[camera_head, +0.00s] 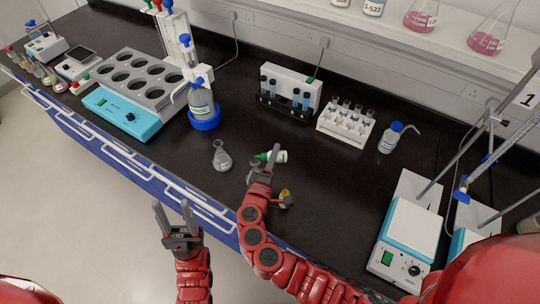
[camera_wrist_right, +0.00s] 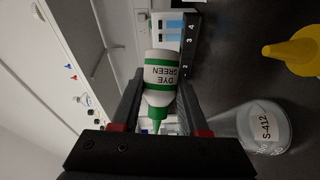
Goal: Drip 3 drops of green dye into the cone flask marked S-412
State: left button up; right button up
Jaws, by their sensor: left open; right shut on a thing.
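A white dye bottle (camera_head: 279,156) with a green nozzle is held by my right gripper (camera_head: 266,163) above the bench. It lies tilted on its side, nozzle pointing left. In the right wrist view the bottle (camera_wrist_right: 160,75) reads "GREEN DYE" and sits between the fingers. A clear cone flask (camera_head: 222,158) stands on the bench left of the nozzle, apart from it. In the right wrist view a flask (camera_wrist_right: 266,128) bears the label S-412. My left gripper (camera_head: 176,222) is open and empty, in front of the bench edge.
A yellow-capped bottle (camera_head: 287,197) is beside my right arm. Tube racks (camera_head: 346,126), a wash bottle (camera_head: 391,138) and a white-and-blue stirrer (camera_head: 410,232) stand further right. Bench between is clear.

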jog(key=shift+f+n+t+b, duration=0.15)
jog(key=shift+n+t+b, duration=0.2)
jog(key=shift+n, duration=0.45)
jog(key=shift+r+n, duration=0.2)
jog(key=shift+n, duration=0.1)
jog(key=shift+a+r+n+t, duration=0.15)
jog(key=shift+r+n+t, duration=0.3)
jog(key=shift+n, duration=0.35)
jog(key=shift+r+n+t, duration=0.3)
jog(key=shift+r+n, duration=0.1)
jog(key=shift+n, duration=0.6)
dwell(1.9)
notch_tip(320, 180, down, 3)
jog(key=m+g+b, duration=0.1)
jog(key=m+b, duration=0.4)
jog(key=shift+g+b, duration=0.35)
jog(key=shift+g, duration=0.05)
jog(key=shift+f+m+b, duration=0.15)
jog(key=shift+m+b, duration=0.25)
jog(key=shift+m, duration=0.1)
